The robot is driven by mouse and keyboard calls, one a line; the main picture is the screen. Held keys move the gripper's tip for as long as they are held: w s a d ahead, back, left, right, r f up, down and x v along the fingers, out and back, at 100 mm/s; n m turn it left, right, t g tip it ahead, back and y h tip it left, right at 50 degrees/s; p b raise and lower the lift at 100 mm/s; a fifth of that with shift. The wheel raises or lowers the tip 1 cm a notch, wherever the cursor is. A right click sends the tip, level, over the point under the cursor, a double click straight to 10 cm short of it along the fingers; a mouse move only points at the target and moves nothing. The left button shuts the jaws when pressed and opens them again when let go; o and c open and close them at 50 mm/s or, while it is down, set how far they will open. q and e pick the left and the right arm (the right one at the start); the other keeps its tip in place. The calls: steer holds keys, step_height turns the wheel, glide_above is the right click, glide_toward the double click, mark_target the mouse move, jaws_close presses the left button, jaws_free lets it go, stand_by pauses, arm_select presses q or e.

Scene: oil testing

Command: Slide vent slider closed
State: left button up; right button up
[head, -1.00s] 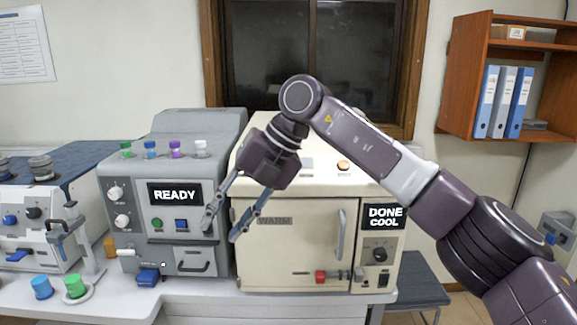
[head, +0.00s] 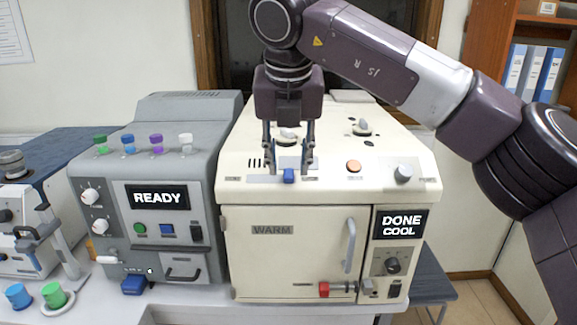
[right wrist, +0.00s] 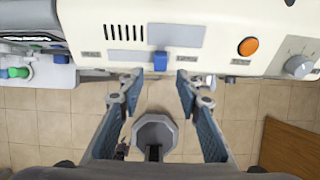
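The cream oven-like machine (head: 290,215) has a sloped upper panel with a small blue slider knob (head: 289,176) on it, beside dark vent slots. The knob also shows in the right wrist view (right wrist: 160,62), between pale plates on a track strip. My right gripper (head: 288,170) points down in front of this panel. Its two fingers (right wrist: 159,82) are apart, one on each side of the blue knob, with nothing between them in grip. I cannot tell whether they touch the panel. My left gripper is out of view.
An orange button (head: 354,166) and a grey dial (head: 403,173) sit right of the knob. A red latch (head: 324,289) is at the door's bottom. The grey READY machine (head: 150,225) stands close on the left, with colored caps on top.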

mark_target(288, 175)
steer(key=x, duration=0.3)
steer(key=shift+w+r+p, duration=0.15)
steer(key=shift+w+p, duration=0.15)
steer(key=shift+w+f, duration=0.15)
steer(key=shift+f, duration=0.3)
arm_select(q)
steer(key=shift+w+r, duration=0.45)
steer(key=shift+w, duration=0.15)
arm_select(e)
jaws_close()
